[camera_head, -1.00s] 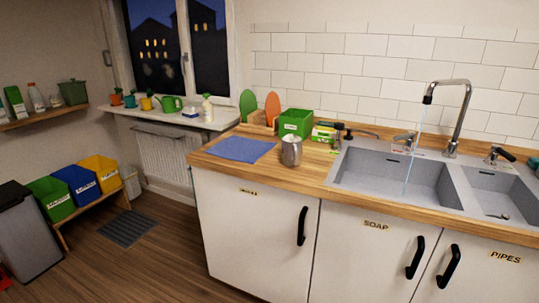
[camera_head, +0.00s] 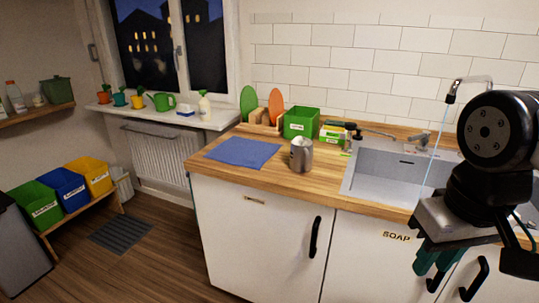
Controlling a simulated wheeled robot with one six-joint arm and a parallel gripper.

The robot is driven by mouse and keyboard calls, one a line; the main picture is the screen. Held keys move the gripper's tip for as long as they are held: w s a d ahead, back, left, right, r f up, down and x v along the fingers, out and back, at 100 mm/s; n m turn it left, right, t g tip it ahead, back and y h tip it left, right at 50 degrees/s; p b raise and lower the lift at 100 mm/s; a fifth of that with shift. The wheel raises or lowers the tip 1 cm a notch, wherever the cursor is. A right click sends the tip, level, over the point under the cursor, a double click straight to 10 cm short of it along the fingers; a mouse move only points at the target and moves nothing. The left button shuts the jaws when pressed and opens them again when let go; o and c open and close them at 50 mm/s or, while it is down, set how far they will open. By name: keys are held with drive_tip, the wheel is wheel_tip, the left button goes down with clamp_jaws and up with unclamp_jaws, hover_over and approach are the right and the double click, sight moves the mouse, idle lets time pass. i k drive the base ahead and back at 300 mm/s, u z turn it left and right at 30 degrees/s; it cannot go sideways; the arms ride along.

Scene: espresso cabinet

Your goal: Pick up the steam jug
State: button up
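The steam jug (camera_head: 301,157) is a silver metal pitcher standing upright on the wooden counter, right of the blue cloth. Something whitish shows at its top. My gripper (camera_head: 432,268) is at the lower right, in front of the cabinet doors below the sink. It is well apart from the jug, to its right and nearer the camera. Dark teal finger parts point downward, but their gap is not clear. I see nothing held in it. My black arm hides part of the sink and tap.
A blue cloth (camera_head: 242,151) lies left of the jug. A green box (camera_head: 301,123) and a rack with green and orange boards (camera_head: 276,107) stand behind. The sink (camera_head: 385,172) is to the right, with water running. The counter's front edge is close to the jug.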

sight(302, 150)
drive_tip(key=z, duration=0.15)
drive_tip(key=i, duration=1.05)
drive_tip(key=z, duration=0.55)
